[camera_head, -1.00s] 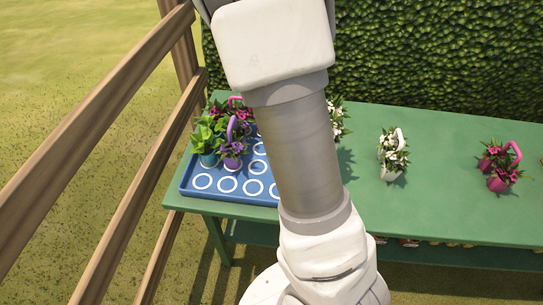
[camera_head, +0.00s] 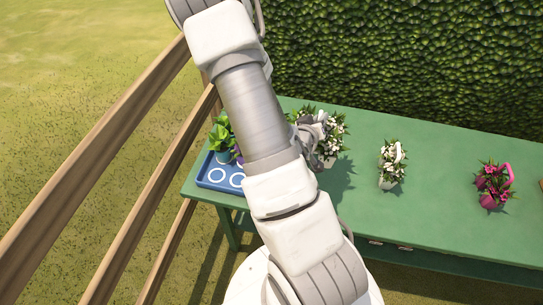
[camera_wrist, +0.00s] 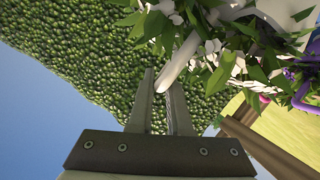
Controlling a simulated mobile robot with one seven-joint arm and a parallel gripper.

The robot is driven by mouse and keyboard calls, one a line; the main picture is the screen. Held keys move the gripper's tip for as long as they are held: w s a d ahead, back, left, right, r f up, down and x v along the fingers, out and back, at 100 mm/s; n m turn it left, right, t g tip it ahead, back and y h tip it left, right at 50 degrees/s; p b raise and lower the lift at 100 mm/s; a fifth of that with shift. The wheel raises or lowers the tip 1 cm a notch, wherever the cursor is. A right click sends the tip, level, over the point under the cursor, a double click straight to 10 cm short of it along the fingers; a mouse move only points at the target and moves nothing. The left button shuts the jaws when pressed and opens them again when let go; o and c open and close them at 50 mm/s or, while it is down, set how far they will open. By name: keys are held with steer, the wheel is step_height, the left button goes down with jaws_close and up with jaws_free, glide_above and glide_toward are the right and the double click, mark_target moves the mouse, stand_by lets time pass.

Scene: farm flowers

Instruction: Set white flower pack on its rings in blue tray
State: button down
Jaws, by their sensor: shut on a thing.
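My gripper (camera_head: 312,122) is shut on the handle of a white flower pack (camera_head: 328,147), with white blooms and green leaves. It holds the pack over the green table, just right of my arm in the head view. In the wrist view, my gripper's fingertips (camera_wrist: 165,80) close around the pale handle (camera_wrist: 181,62), and the white flowers (camera_wrist: 245,25) fill the upper right. The blue tray (camera_head: 205,183) with white rings is at the table's left end. My arm hides much of it, and only a few rings show.
Green plants (camera_head: 221,137) stand in the tray's left part. Another white flower pack (camera_head: 391,165) and a magenta pack (camera_head: 493,186) stand on the green table (camera_head: 440,210). A wooden fence (camera_head: 130,165) runs left of the table, and a hedge (camera_head: 420,60) rises behind.

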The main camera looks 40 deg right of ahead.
steer(key=shift+f, duration=0.1)
steer(key=b, duration=0.2)
steer(key=shift+w+a+f+b, duration=0.15)
steer(key=shift+w+f+b, duration=0.2)
steer(key=shift+f, duration=0.05)
steer(key=b, duration=0.2)
steer(key=w+a+b, duration=0.1)
steer(key=b, duration=0.1)
steer(key=shift+w+f+b, duration=0.15)
steer(key=shift+f+b, duration=0.15)
steer(key=shift+f, duration=0.05)
steer(key=w+a+f+b, duration=0.4)
steer(key=w+f, duration=0.4)
steer(key=f, duration=0.1)
steer(key=shift+f+b, duration=0.15)
steer(key=shift+b, duration=0.2)
steer(key=shift+a+f, duration=0.1)
steer(key=c, duration=0.8)
jaws_free()
steer(key=shift+f, duration=0.1)
steer(key=shift+c, duration=0.2)
